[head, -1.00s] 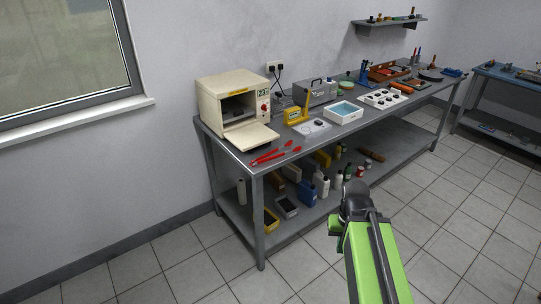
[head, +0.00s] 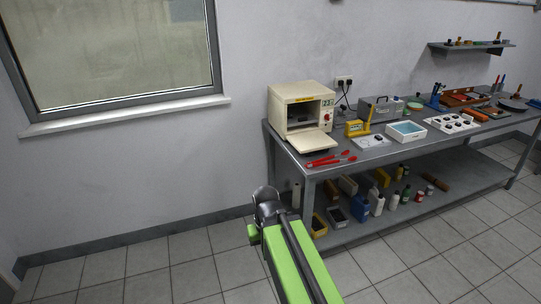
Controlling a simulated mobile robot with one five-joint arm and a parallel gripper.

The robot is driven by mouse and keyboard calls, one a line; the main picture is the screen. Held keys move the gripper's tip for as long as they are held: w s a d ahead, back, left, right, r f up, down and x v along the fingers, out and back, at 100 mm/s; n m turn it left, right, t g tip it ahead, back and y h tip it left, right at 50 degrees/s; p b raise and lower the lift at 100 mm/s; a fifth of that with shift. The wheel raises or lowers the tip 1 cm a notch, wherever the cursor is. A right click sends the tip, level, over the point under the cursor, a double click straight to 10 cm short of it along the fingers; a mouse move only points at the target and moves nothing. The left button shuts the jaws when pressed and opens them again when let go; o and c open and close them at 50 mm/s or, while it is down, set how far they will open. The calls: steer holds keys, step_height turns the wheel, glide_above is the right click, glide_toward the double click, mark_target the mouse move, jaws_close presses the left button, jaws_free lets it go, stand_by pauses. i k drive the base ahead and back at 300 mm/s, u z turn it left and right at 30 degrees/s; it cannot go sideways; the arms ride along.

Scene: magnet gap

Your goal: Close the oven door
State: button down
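The small cream oven (head: 301,106) stands on the left end of the grey workbench. Its door (head: 313,143) is folded down open toward the front, and the dark cavity shows. My green arm reaches up from the bottom of the picture. Its dark end (head: 266,203) is low, in front of and left of the bench, well apart from the oven door. The gripper's fingers cannot be made out.
Red-handled tongs (head: 330,159) lie on the bench (head: 372,155) just in front of the door. A yellow device (head: 358,127) and a white tray (head: 407,131) stand to the right. Bottles and bins fill the lower shelf. The tiled floor (head: 150,268) at left is clear.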

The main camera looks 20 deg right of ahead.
mark_target(313, 141)
steer(key=u, duration=0.2)
steer(key=i, duration=1)
steer(key=u, duration=0.05)
